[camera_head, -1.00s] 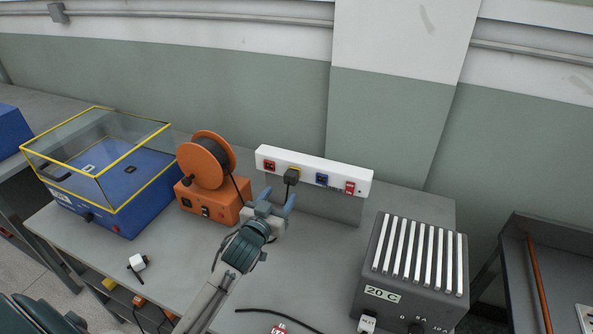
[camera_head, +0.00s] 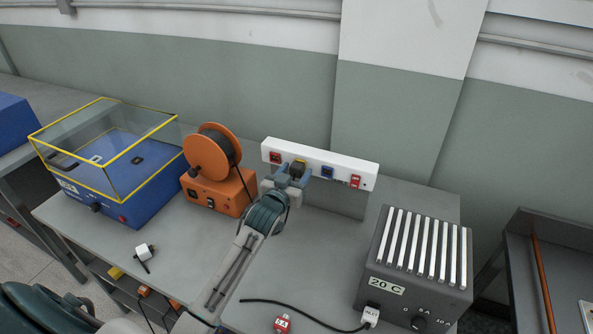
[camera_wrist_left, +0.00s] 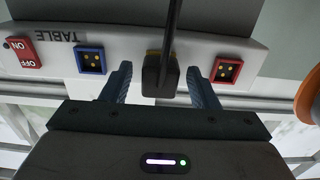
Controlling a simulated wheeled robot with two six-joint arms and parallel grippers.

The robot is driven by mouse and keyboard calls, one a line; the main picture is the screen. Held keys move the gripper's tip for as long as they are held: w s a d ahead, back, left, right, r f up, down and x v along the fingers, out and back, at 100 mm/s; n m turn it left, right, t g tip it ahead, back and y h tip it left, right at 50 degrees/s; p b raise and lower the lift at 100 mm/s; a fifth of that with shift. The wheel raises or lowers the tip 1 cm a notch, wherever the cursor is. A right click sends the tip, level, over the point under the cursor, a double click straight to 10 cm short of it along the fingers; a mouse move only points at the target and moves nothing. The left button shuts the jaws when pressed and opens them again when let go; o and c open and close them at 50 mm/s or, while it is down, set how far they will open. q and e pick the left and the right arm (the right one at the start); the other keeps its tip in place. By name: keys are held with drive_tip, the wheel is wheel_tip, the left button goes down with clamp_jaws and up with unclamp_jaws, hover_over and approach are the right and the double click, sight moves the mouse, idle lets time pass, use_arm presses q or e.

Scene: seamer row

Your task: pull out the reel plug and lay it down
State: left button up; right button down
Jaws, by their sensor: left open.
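The reel plug (camera_head: 298,167), black, sits in the yellow-framed socket of the white power strip (camera_head: 350,175). Its dark cable runs from the orange cable reel (camera_head: 212,152). My left gripper (camera_head: 292,172) is open right in front of the plug. In the left wrist view, the plug (camera_wrist_left: 159,76) stands between the two spread fingers of the gripper (camera_wrist_left: 158,80), with a gap on each side. Its cord crosses upward in that view. My right gripper is not in view.
A blue machine with a clear yellow-edged cover (camera_head: 105,150) stands left of the reel. A grey finned box (camera_head: 415,265) stands at the right.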

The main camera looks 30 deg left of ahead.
use_arm(q)
drive_tip(key=shift+w, duration=0.5)
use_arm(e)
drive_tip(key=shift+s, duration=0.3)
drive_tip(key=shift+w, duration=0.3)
use_arm(q)
drive_tip(key=shift+p, duration=0.3)
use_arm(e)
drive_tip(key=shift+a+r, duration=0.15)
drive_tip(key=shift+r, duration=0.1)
use_arm(q)
clamp_jaws()
drive_tip(key=shift+s, duration=0.1)
drive_tip(key=shift+s+f, duration=0.1)
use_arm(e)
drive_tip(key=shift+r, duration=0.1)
